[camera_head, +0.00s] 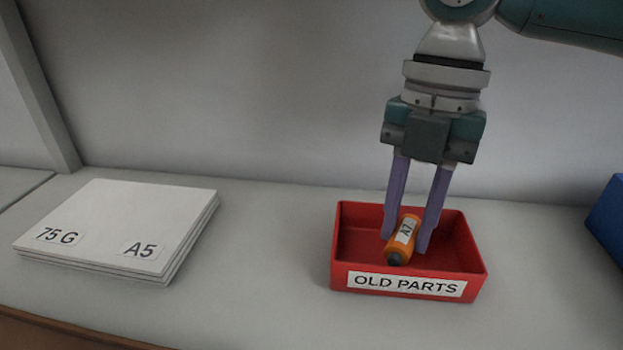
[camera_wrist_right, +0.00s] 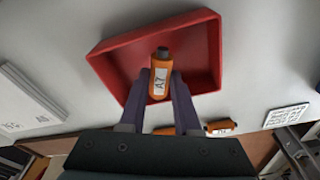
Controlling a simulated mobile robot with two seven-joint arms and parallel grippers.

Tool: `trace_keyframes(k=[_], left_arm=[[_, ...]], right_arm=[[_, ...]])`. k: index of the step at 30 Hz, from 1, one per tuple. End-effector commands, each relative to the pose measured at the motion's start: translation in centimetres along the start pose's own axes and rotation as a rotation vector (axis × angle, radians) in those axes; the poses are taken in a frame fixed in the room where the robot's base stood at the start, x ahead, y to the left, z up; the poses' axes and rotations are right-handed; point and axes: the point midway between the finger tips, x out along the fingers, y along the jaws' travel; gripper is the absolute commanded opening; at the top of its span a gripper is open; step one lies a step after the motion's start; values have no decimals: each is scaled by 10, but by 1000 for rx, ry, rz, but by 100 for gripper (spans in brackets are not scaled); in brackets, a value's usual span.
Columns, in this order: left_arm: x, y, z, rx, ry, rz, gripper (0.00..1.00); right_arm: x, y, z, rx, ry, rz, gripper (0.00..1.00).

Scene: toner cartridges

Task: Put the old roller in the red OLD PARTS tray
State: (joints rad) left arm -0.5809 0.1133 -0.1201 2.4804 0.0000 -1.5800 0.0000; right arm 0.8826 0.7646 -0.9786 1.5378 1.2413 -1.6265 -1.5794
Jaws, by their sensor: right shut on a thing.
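The old roller (camera_head: 403,240) is a short orange cylinder with a dark end and a white label reading A7. My right gripper (camera_head: 408,240) points down and is shut on the roller, one purple finger on each side. The roller is within the walls of the red OLD PARTS tray (camera_head: 349,267); I cannot tell if it touches the tray floor. In the right wrist view the roller (camera_wrist_right: 159,97) sits between the fingertips, over the red tray (camera_wrist_right: 115,72). My left gripper is not in view.
A stack of white paper (camera_head: 120,225) marked 75 G and A5 lies at the left. A blue object (camera_head: 610,215) stands at the right edge. The right wrist view shows another orange labelled cylinder (camera_wrist_right: 221,127) and a white printed card (camera_wrist_right: 287,115). The surface between paper and tray is clear.

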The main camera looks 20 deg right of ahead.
Motion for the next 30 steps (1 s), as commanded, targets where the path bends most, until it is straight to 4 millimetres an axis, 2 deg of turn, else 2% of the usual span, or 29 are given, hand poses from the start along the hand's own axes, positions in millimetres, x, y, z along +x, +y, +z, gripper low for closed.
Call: trace_keyframes(k=[1, 3, 15, 16, 24, 30], left_arm=[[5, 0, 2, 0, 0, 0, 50], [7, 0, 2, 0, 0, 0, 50], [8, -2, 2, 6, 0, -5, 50], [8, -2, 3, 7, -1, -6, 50], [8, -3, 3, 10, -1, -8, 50], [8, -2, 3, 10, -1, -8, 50]], right_arm=[[12, 0, 1, 0, 1, -2, 0], [20, 0, 4, 2, -1, -1, 0], [24, 1, 7, 0, -2, 0, 0], [24, 1, 7, 0, -2, 0, 32], [23, 1, 7, 0, -2, 0, 61], [23, 1, 7, 0, -2, 0, 61]])
